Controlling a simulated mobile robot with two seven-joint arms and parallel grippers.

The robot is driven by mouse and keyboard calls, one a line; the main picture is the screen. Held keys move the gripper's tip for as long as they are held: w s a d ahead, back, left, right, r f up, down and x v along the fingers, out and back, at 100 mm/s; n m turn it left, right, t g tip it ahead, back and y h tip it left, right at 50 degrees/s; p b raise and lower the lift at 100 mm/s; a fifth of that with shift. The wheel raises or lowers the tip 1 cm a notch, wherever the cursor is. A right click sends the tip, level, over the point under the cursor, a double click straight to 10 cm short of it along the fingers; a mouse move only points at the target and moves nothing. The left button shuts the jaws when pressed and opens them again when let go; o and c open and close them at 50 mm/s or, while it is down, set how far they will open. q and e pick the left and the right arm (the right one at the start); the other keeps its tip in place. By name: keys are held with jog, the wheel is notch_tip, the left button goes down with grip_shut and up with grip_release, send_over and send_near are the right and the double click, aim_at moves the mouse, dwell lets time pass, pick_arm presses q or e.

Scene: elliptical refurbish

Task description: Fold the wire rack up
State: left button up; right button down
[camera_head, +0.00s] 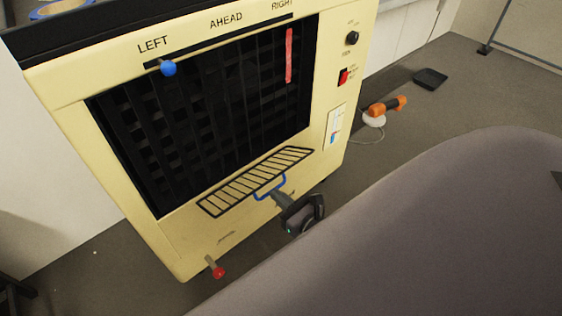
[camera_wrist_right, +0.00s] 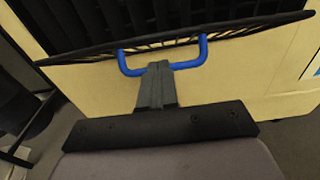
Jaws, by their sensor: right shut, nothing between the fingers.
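The wire rack (camera_head: 257,181) is a black-framed grille at the lower front of the cream heater cabinet, under the dark grille opening. It sticks out from the front, and in the right wrist view (camera_wrist_right: 240,33) it shows nearly edge-on across the top. A blue U-shaped handle (camera_head: 268,193) hangs from its front edge; it also shows in the right wrist view (camera_wrist_right: 130,70). My right gripper (camera_head: 278,194) is shut and empty, with its fingertips (camera_wrist_right: 158,67) at the handle's lower bar. I cannot tell whether they touch it. My left gripper is out of view.
The cabinet (camera_head: 175,235) carries a blue-knobbed slider (camera_head: 168,69), a black knob (camera_head: 352,38) and a red switch (camera_head: 343,76). A red-tipped lever (camera_head: 217,271) sticks out low down. An orange tool (camera_head: 387,106) and a black tray (camera_head: 430,79) lie on the floor at right.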

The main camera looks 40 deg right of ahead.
aim_at(269, 181)
jog(key=r+p, duration=0.1)
jog(key=r+g+p, duration=0.1)
jog(key=shift+w+r, duration=0.4)
jog(key=shift+w+r+g+p, duration=0.25)
jog(key=shift+r+g+p, duration=0.3)
jog(key=shift+p, duration=0.7)
jog(key=shift+g, duration=0.35)
jog(key=w+r+p, duration=0.1)
jog(key=p, duration=0.1)
jog(key=w+r+p, duration=0.1)
jog(key=r+p, duration=0.1)
jog(key=shift+w+a+r, duration=0.1)
jog(key=shift+w, duration=0.1)
jog(key=w+r+p, duration=0.1)
jog(key=w, duration=0.1)
jog(key=w+r+p, duration=0.1)
jog(key=w+r, duration=0.1)
jog(key=shift+a+r, duration=0.1)
jog(key=shift+a, duration=0.1)
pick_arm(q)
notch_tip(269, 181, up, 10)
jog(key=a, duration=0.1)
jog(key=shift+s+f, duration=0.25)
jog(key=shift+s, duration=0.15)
pick_arm(e)
jog(key=shift+w+a+r, duration=0.1)
jog(key=shift+w+r, duration=0.15)
jog(key=shift+w, duration=0.35)
jog(key=shift+w+r, duration=0.2)
jog(key=shift+w, duration=0.35)
